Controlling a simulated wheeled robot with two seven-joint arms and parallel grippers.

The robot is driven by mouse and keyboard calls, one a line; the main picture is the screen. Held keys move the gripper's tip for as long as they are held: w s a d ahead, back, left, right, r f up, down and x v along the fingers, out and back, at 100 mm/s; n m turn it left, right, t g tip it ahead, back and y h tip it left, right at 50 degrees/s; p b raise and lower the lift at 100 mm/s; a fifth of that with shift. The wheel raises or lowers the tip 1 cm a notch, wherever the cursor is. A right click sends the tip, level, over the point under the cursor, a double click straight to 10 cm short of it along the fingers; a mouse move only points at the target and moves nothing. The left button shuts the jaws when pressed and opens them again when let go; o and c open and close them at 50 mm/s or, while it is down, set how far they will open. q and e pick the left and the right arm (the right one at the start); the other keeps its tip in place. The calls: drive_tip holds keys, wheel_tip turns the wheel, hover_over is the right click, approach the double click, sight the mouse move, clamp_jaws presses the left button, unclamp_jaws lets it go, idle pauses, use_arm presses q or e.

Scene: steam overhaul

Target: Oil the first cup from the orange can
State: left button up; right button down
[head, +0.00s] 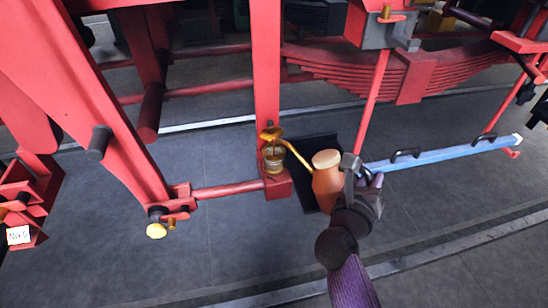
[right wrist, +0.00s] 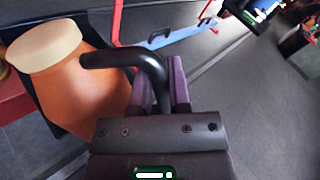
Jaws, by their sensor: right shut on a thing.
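The orange can (head: 326,188), with a cream top, is in the middle of the head view, and large at the left of the right wrist view (right wrist: 80,95). Its brass spout (head: 298,156) points up and left to a small cup (head: 274,158) on the red bracket. A brass piece sits over the cup; I cannot tell whether it is spout tip or lid, nor whether oil flows. My right gripper (head: 367,182) is shut on the can's black handle (right wrist: 125,58), to the right of the can. My left gripper is not in view.
A dark tray (head: 309,197) lies on the floor behind the can. A blue bar (head: 450,155) with black handles extends right. Grey floor is open in front.

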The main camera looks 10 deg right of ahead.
drive_tip(key=shift+r, duration=0.1)
drive_tip(key=shift+w+r+p, duration=0.15)
drive_tip(key=shift+r+p, duration=0.4)
drive_tip(key=shift+p, duration=0.4)
idle(4.6)
drive_tip(key=shift+a+r+n+p, duration=0.1)
drive_tip(key=shift+r+n+p, duration=0.35)
drive_tip(key=shift+p, duration=0.15)
drive_tip(key=shift+f, duration=0.25)
wheel_tip(320, 180, down, 3)
drive_tip(key=m+t+b, duration=0.1)
drive_tip(key=m+b, duration=0.4)
drive_tip(key=b, duration=0.3)
drive_tip(key=shift+f+m+b, duration=0.1)
drive_tip(key=shift+m+b, duration=0.15)
drive_tip(key=shift+b, duration=0.1)
drive_tip(key=shift+m, duration=0.3)
drive_tip(key=shift+r, duration=0.45)
drive_tip(key=s+r+p, duration=0.1)
drive_tip(key=s, duration=0.9)
drive_tip(key=shift+s+d+r+p, duration=0.15)
drive_tip(key=shift+d+r+p, duration=0.05)
drive_tip(key=shift+r+p, duration=0.2)
